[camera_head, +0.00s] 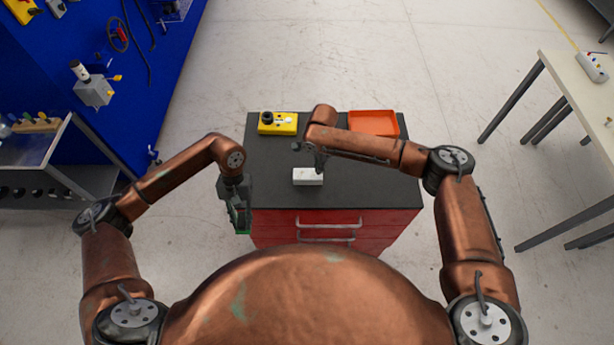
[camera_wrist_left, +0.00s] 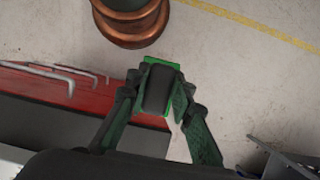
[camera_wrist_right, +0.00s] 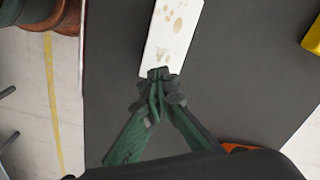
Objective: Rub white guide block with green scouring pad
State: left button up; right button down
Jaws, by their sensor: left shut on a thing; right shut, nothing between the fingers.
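The white guide block (camera_head: 307,177) lies on the dark top of the red drawer cabinet. In the right wrist view the block (camera_wrist_right: 172,32) shows several brownish stains on its upper face. My right gripper (camera_head: 320,166) is shut and empty at the block's end; its fingertips (camera_wrist_right: 160,76) overlap the block's edge in view, and I cannot tell whether they touch it. My left gripper (camera_head: 240,214) is shut on the green scouring pad (camera_head: 242,231), beyond the cabinet's left front edge.
A yellow case (camera_head: 278,129) with dark and white parts sits at the cabinet's back left. An orange tray (camera_head: 374,124) sits at the back right. The black cabinet top (camera_head: 375,185) is clear right of the block. A pale table (camera_head: 575,85) stands far right.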

jog(key=shift+f, duration=0.6)
